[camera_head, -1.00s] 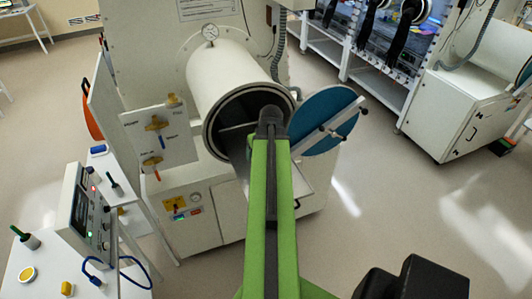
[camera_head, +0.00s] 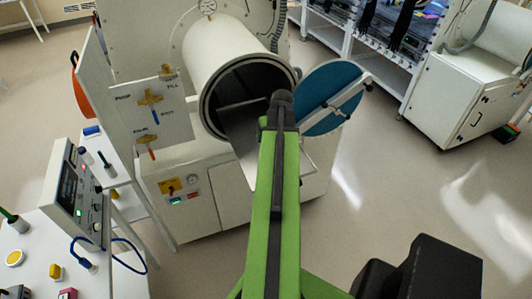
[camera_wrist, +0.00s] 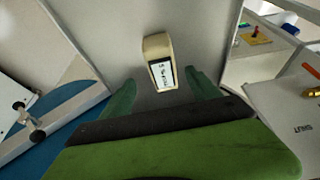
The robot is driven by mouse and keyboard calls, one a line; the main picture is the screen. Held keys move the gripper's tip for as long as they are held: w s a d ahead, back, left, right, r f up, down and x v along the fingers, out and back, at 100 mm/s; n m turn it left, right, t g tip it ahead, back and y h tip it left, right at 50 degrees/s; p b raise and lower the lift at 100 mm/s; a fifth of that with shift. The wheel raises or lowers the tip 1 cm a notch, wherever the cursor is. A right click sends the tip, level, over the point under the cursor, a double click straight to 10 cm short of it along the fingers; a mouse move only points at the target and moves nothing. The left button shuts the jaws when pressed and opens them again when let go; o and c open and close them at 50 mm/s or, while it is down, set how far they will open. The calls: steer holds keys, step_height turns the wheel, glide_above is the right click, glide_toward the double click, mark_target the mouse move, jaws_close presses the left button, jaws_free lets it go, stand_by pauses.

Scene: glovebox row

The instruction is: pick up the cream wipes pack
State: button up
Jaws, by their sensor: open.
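The cream wipes pack (camera_wrist: 158,49) shows in the wrist view, a small cream block with a dark-edged white label. It lies on a grey tray surface (camera_wrist: 105,25), just beyond the fingertips and roughly midway between them. My gripper (camera_wrist: 160,88) is open and empty, its two green fingers spread on either side below the pack. In the head view my green arm reaches to the mouth of the white cylindrical chamber (camera_head: 215,55), above the tray (camera_head: 238,150). The arm end hides the pack and my fingers there.
The round blue door (camera_head: 328,95) stands open right of the chamber mouth. A valve panel (camera_head: 150,112) is left of it. A white table with an instrument (camera_head: 75,195) and small items stands at the lower left.

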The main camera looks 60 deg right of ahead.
steer(key=shift+w+f, duration=0.15)
steer(key=shift+f, duration=0.15)
steer(key=b+x, duration=0.4)
steer(key=x, duration=0.1)
steer(key=shift+w+f+b, duration=0.15)
steer(key=shift+w+b, duration=0.15)
steer(key=shift+b, duration=0.05)
steer(key=shift+r, duration=0.2)
jaws_close()
